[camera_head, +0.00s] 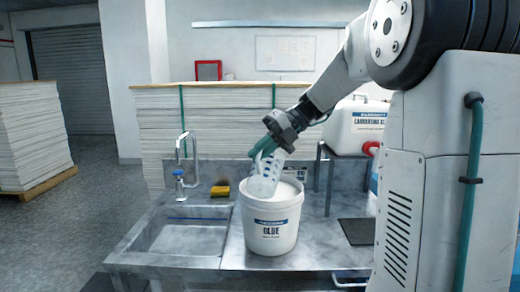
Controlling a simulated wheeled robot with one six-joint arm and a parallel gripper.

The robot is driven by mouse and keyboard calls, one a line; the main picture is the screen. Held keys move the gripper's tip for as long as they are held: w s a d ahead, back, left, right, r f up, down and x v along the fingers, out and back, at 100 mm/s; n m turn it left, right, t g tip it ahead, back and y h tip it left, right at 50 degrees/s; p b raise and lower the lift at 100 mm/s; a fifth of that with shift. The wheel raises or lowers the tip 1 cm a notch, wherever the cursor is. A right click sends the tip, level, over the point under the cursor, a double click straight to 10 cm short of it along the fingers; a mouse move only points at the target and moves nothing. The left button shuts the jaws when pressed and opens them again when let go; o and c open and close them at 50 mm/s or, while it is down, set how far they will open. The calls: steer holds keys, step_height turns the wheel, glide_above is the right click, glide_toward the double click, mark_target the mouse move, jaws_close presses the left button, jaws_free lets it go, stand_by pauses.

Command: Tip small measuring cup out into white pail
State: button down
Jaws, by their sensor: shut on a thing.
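The white pail (270,232), labelled GLUE, stands upright on the grey metal counter right of the sink. A small clear measuring cup (266,176) with blue markings is tilted over the pail's opening, its lower end at or just inside the rim. My gripper (268,148) is shut on the cup from above, with teal fingers at its upper end. The inside of the pail and the cup's contents are hard to make out.
A sink basin (190,236) with a tap (186,165) is left of the pail. A yellow sponge (220,191) lies behind the sink. A white jug (357,126) stands at the back right. A dark mat (357,231) lies right of the pail.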

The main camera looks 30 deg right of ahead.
steer(key=shift+s+f, duration=0.1)
stand_by(0.5)
steer(key=shift+s+a+f+n+t+h, duration=0.4)
steer(key=shift+s+a+n+t+h, duration=0.25)
steer(key=shift+h, duration=0.45)
steer(key=shift+s+a+r+n+t+h, duration=0.4)
steer(key=shift+n+t+h, duration=0.2)
steer(key=shift+h, duration=0.3)
steer(key=shift+d, duration=0.1)
steer(key=shift+f, duration=0.1)
steer(key=shift+f+n+t+h, duration=0.65)
steer(key=shift+f+t+h, duration=0.2)
steer(key=shift+h, duration=0.15)
